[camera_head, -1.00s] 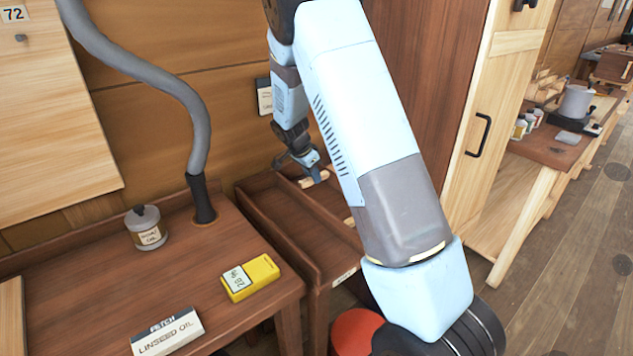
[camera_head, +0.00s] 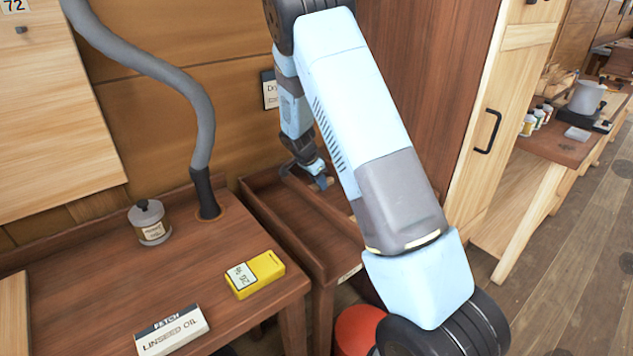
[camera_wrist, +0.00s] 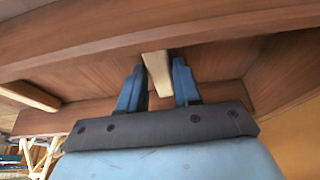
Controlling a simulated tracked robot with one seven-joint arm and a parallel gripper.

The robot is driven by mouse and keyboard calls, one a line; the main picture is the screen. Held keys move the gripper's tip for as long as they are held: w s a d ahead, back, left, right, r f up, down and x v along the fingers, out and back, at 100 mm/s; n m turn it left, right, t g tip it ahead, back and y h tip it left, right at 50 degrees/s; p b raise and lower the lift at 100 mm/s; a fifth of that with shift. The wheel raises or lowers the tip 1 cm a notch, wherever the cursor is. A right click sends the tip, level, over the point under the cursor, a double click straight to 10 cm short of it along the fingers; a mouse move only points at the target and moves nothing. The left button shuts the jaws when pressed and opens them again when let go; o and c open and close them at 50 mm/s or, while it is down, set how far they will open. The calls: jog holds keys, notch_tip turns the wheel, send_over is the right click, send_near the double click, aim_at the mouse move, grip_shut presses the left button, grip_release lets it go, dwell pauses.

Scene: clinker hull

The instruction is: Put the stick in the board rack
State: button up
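The stick (camera_wrist: 157,72) is a short pale wooden bar between my gripper's two blue fingers in the wrist view. In the head view my gripper (camera_head: 322,184) is low over the back part of a dark wooden tray-like rack (camera_head: 283,246) with raised walls, which I take as the board rack. The stick is mostly hidden there. I cannot tell whether the stick touches the rack's floor. Another pale wooden piece (camera_wrist: 28,95) shows at the left in the wrist view.
A workbench (camera_head: 110,275) at left holds a lidded jar (camera_head: 150,223), a yellow box (camera_head: 255,275), a linseed oil sign (camera_head: 172,331) and a grey hose (camera_head: 195,110). A pale cabinet door (camera_head: 490,130) stands right of the rack. My arm hides much of the rack's right side.

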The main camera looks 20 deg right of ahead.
jog(key=shift+o, duration=1.2)
jog(key=shift+a, duration=0.1)
jog(key=shift+r, duration=0.1)
jog(key=v, duration=1)
jog(key=s+d+r+n+y, duration=0.2)
jog(key=s+r+n, duration=0.1)
jog(key=s+r, duration=0.8)
jog(key=s+r+n+t, duration=0.1)
jog(key=s+r+n, duration=0.2)
jog(key=s, duration=0.6)
jog(key=s+r+n+t+y, duration=0.1)
jog(key=s+r+n, duration=0.3)
jog(key=s, duration=0.6)
jog(key=s+r+n+t+y, duration=0.1)
jog(key=s+r+n+t, duration=0.1)
jog(key=s+r, duration=0.4)
jog(key=s+d+n, duration=0.1)
jog(key=s, duration=0.2)
jog(key=shift+s+r+n, duration=0.25)
jog(key=shift+s+n, duration=0.05)
jog(key=shift+s, duration=0.05)
